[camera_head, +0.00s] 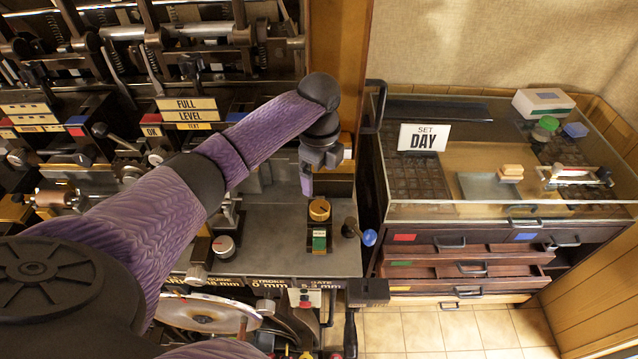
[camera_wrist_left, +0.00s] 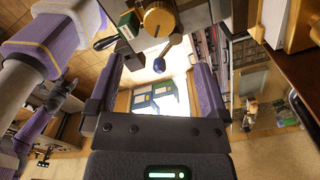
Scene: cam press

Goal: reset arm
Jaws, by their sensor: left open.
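My left arm comes in from the lower left, and its gripper (camera_head: 306,178) hangs over the right end of the grey press deck. In the wrist view the left gripper (camera_wrist_left: 156,75) has its two purple fingers wide apart with nothing held. A brass knob (camera_head: 319,209) with a green block (camera_head: 319,240) stands just below the gripper in the head view. To its right is a lever with a blue ball (camera_head: 369,237). In the wrist view the brass knob (camera_wrist_left: 158,18) and blue ball (camera_wrist_left: 159,64) lie beyond the fingers, apart from them. My right gripper is not distinguishable.
Levers and a "FULL LEVEL" sign (camera_head: 188,106) line the press behind my arm.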

